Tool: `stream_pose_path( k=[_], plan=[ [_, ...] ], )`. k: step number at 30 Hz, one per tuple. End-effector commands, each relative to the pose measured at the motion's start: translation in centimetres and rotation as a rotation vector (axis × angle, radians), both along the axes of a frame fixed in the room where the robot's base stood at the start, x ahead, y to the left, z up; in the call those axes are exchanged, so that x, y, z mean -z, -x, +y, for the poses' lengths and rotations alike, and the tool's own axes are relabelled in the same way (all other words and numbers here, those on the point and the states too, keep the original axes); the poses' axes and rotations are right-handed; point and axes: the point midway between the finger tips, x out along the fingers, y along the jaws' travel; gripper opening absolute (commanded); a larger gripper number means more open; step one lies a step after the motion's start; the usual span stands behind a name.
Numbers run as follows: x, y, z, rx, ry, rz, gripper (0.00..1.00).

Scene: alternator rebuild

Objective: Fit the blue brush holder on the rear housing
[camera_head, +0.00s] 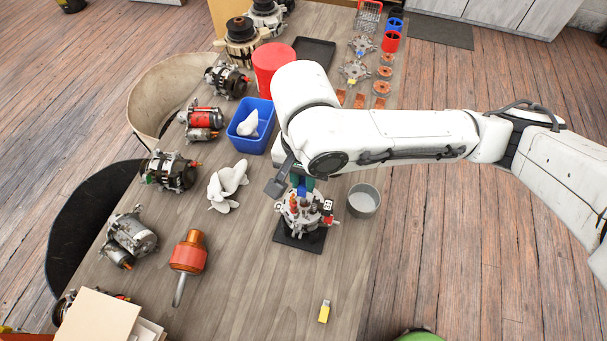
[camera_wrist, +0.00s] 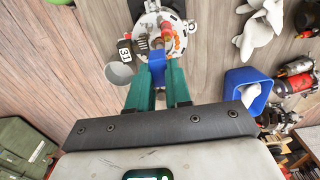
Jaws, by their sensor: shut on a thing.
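The rear housing (camera_head: 296,214) is a silvery round part on a black square pad (camera_head: 288,240) on the bench. It also shows at the top of the wrist view (camera_wrist: 178,42), with a red part and a black block marked 31 on it. My gripper (camera_wrist: 157,76) has two green fingers shut on the blue brush holder (camera_wrist: 157,58). The blue brush holder (camera_head: 302,191) is at the upper side of the housing in the head view. I cannot tell whether it touches the housing. My gripper in the head view (camera_head: 303,184) is partly hidden by my arm.
A grey metal cup (camera_head: 362,200) stands close right of the housing. Several alternators line the left edge. Bench below the pad is mostly clear, with a small yellow item (camera_head: 324,312).

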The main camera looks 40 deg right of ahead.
Motion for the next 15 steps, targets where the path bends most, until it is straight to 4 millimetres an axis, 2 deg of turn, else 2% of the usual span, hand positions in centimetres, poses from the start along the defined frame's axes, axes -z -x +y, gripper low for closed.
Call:
stream_pose_path(
  k=[15],
  plan=[
    [0.26,0.01,0.00,0.001,0.000,0.000,0.00]
  ],
)
